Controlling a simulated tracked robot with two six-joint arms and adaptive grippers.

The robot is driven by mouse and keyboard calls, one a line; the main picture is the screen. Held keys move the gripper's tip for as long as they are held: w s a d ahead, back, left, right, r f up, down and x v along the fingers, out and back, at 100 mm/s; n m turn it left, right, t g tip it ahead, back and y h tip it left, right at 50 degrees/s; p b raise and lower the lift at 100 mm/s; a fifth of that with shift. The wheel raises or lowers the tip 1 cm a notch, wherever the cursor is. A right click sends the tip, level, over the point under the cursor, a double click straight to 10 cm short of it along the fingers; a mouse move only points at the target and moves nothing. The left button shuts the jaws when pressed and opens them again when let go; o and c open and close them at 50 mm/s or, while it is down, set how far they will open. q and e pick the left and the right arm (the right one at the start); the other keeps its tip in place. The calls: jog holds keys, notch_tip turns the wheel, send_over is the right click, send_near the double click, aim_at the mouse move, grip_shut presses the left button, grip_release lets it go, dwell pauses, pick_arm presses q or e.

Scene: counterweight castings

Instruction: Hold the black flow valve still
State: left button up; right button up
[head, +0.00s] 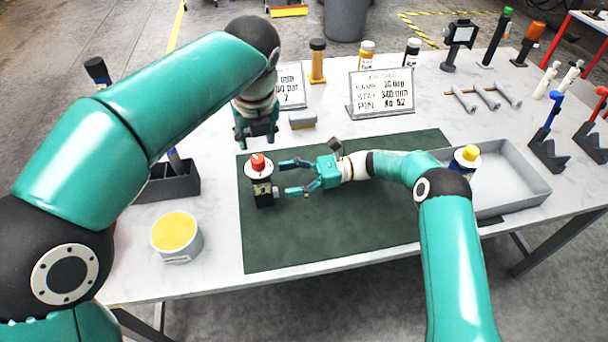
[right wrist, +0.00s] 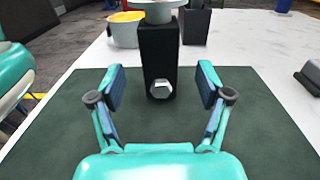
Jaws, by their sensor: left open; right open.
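The black flow valve (head: 263,192) stands upright at the left side of the dark green mat (head: 330,240). It has a black body, a white disc and a red cap on top. In the right wrist view its black body (right wrist: 158,60) with a hex bolt head on the near face stands straight ahead; its top is cut off. My right gripper (head: 283,178) is open, with its fingers pointing left at the valve; the wrist view shows the valve beyond and between the fingertips. My left gripper (head: 257,140) is open and empty, pointing down above the table behind the valve.
A yellow-topped tub (head: 177,235) stands front left, with a black holder (head: 170,183) behind it. A grey tray (head: 515,173) with a yellow-capped valve (head: 467,158) is at right. Signs, bottles and tools line the back. The mat's front is clear.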

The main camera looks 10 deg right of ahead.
aim_at(262, 184)
jog(key=a, duration=0.6)
jog(key=shift+s+a, duration=0.1)
jog(key=shift+a, duration=0.25)
